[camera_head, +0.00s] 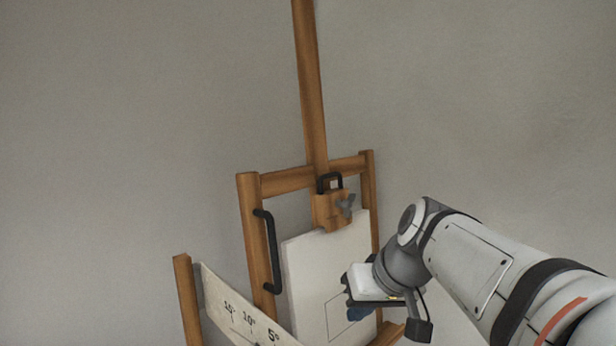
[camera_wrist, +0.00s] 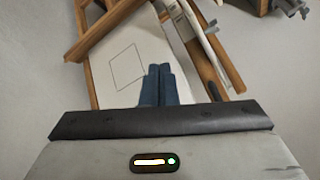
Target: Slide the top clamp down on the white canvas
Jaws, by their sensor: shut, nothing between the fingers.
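The white canvas (camera_head: 318,262) stands on a wooden easel and has a thin drawn square on it. The top clamp (camera_head: 328,208) is a wooden block with a black handle and a grey wing knob, on the easel's central mast. Its lower edge meets the canvas's top edge in the head view. My gripper (camera_head: 355,313) is in front of the canvas's lower right part, below the clamp. In the wrist view, its blue fingers (camera_wrist: 158,84) are together with nothing between them, and the canvas (camera_wrist: 128,62) lies beyond. Whether the fingers touch the canvas is unclear.
The easel's mast (camera_head: 309,85) rises above the clamp. A black handle (camera_head: 269,250) is on the left upright. A board with angle marks (camera_head: 236,310) and a wooden post (camera_head: 187,300) stand at lower left. Plain grey wall shows behind, with free room right of the clamp.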

